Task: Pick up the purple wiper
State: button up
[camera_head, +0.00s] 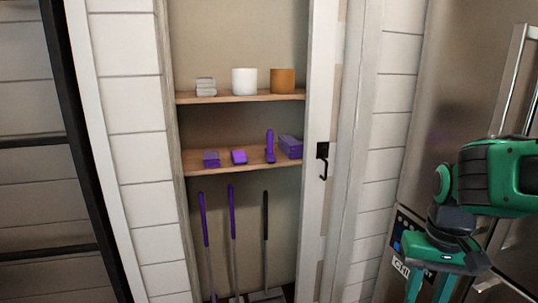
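Several purple items are on the middle shelf (225,166) of an open closet. An upright slim purple item (270,146) stands right of centre. A small purple block (239,157) and a purple box-like item (211,158) lie left of it, and a larger purple box (290,146) sits at the right end. Two purple-handled long tools (204,220) (232,212) stand below. I cannot tell which item is the wiper. My gripper (427,292) hangs at the lower right, well away from the closet. Its green fingers are apart, with nothing seen between them.
The upper shelf (225,98) holds folded grey cloths (205,87), a white roll (244,81) and an orange-brown roll (283,81). A black-handled tool (265,215) stands below. A white frame with a black latch (322,158) borders the closet's right. A steel fridge (445,80) stands behind my arm.

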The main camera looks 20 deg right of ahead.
aim_at(271, 157)
jog(key=u, duration=0.05)
jog(key=k, duration=0.5)
jog(key=u, duration=0.85)
jog(key=i, duration=1.7)
jog(key=z, duration=1.5)
